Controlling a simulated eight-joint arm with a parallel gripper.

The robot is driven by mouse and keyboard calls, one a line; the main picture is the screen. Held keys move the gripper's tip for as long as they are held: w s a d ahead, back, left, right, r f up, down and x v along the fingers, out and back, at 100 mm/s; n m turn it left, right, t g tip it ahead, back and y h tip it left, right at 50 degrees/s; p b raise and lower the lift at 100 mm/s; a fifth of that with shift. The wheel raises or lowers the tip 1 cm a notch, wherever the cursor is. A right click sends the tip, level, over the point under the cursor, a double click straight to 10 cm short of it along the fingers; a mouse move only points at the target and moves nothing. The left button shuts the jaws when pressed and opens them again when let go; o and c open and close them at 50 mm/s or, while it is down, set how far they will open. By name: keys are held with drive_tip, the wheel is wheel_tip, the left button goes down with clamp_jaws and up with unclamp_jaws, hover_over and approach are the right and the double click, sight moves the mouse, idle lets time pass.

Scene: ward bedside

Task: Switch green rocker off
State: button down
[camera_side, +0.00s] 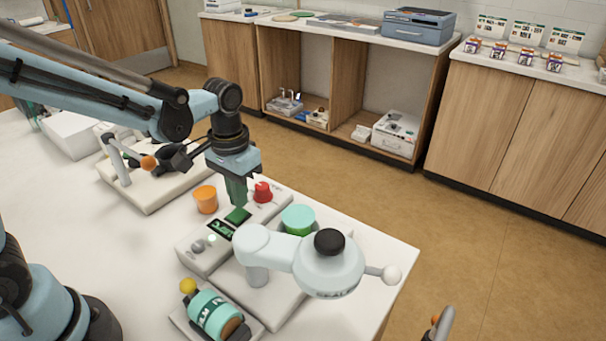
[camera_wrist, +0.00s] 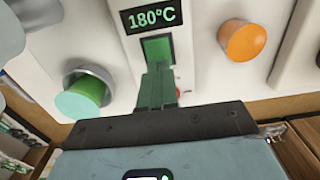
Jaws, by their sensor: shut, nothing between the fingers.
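The green rocker (camera_side: 238,215) is a small square switch on a light grey control panel, next to a dark display. In the wrist view the rocker (camera_wrist: 157,47) sits just below the display (camera_wrist: 151,15), which reads 180°C. My gripper (camera_side: 237,200) points down over the panel with its green fingers closed together and empty. In the wrist view the fingertips (camera_wrist: 158,68) reach the near edge of the rocker. I cannot tell whether they touch it. The rocker's tilt is not clear.
A red knob (camera_side: 262,192) stands close behind the fingers. An orange cup-shaped piece (camera_side: 205,199) and a green, teal-topped cylinder (camera_side: 298,220) flank the panel. A pale blue device with a black knob (camera_side: 328,242) stands in front. Bare white table (camera_side: 380,250) lies at right.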

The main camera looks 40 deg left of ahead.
drive_tip(key=shift+f, duration=0.85)
idle(0.3)
drive_tip(key=shift+r, duration=3.55)
drive_tip(key=s+a+r+t, duration=0.1)
drive_tip(key=s+a+t, duration=0.2)
drive_tip(key=s+t, duration=0.3)
drive_tip(key=shift+s+r+t, duration=0.25)
drive_tip(key=shift+s+t, duration=0.05)
drive_tip(key=shift+t, duration=0.2)
